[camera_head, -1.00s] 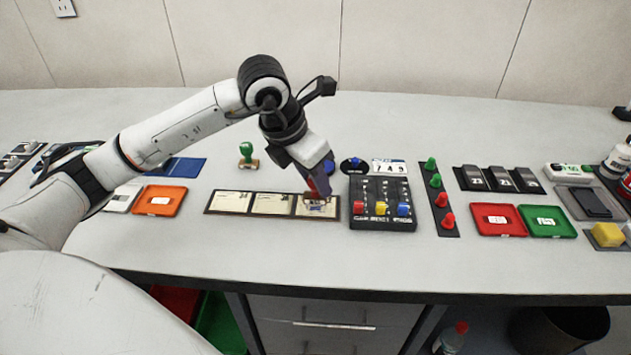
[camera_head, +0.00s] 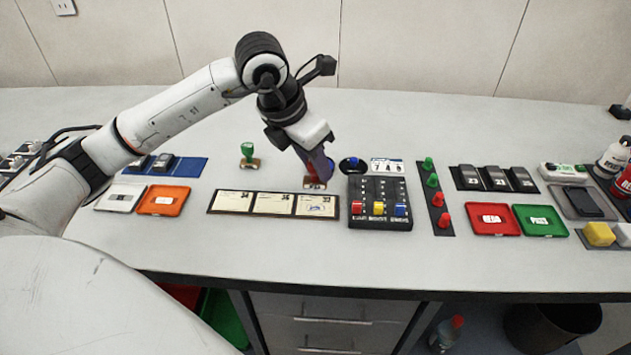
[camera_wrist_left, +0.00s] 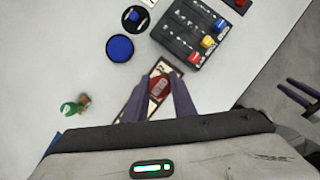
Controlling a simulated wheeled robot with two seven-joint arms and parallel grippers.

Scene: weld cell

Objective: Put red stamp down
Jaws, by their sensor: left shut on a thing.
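The red stamp (camera_head: 315,184) has a wooden base and is held upright in my left gripper (camera_head: 318,172), just behind the right end of the card strip (camera_head: 232,202). In the left wrist view, the red stamp's round red top (camera_wrist_left: 159,86) sits between the two gripper fingers (camera_wrist_left: 160,95). I cannot tell whether its base touches the table. The rightmost card (camera_head: 317,206) carries a faint mark. A green stamp (camera_head: 248,153) stands upright on the table to the left; it also shows in the left wrist view (camera_wrist_left: 72,107). My right gripper cannot be made out clearly.
A blue round pad (camera_wrist_left: 120,48) lies near the held stamp. A black panel (camera_head: 380,213) with coloured sliders is at right, with a small dark round dish (camera_head: 352,164) behind it. An orange tray (camera_head: 163,200) lies at left. The table around the green stamp is clear.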

